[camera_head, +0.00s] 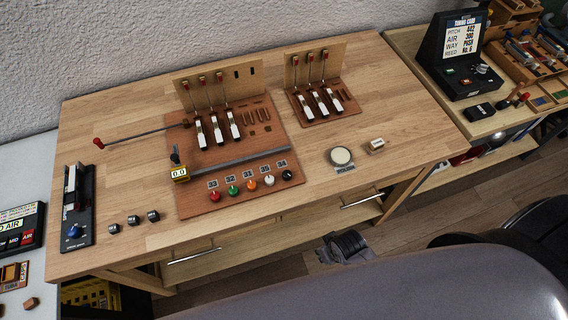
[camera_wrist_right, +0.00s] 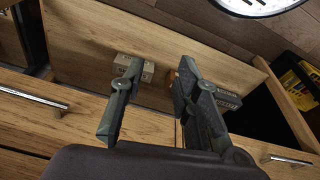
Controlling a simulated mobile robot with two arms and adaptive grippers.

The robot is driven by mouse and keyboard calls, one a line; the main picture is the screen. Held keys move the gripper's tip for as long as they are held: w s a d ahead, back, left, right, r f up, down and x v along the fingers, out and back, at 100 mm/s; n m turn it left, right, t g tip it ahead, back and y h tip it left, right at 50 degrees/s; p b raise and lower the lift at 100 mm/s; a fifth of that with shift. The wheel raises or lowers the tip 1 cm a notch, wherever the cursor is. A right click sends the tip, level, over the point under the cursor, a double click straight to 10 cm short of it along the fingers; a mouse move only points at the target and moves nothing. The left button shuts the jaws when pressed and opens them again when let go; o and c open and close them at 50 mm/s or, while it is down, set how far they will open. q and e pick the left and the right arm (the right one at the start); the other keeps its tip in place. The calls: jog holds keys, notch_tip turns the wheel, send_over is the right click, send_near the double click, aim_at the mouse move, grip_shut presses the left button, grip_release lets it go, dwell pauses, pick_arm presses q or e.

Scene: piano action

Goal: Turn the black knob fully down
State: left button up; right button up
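The black knob (camera_head: 287,175) is the rightmost of the row of coloured knobs on the front of the brown action board (camera_head: 205,206) on the bench. Red, green, orange and white knobs stand to its left. Its turn position is too small to tell. My right gripper (camera_head: 345,244) is dark and hangs in front of the bench, below its front edge and apart from the knob. In the right wrist view its two fingers (camera_wrist_right: 157,68) are spread with nothing between them. The knob does not show there. My left gripper is not in view.
A round pale-topped dial (camera_head: 341,157) and a small wooden block (camera_head: 376,145) sit right of the board. Upright levers (camera_head: 215,128) stand behind the knobs. Drawer handles (camera_head: 362,200) stick out from the bench front. Bare bench top lies right of the black knob.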

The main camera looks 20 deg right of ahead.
jog(key=w+a+r+p, duration=0.1)
jog(key=w+r+p, duration=0.1)
jog(key=r, duration=0.7)
jog(key=w+a+r+p, duration=0.1)
jog(key=w+r+p, duration=0.15)
jog(key=r, duration=0.75)
notch_tip(320, 180, up, 18)
jog(key=g+p, duration=0.1)
jog(key=g, duration=0.1)
send_over(287, 173)
jog(key=shift+m, duration=0.3)
notch_tip(287, 173, down, 17)
jog(key=shift+f+p, duration=0.2)
jog(key=shift+p, duration=0.6)
jog(key=shift+c, duration=0.5)
grip_shut()
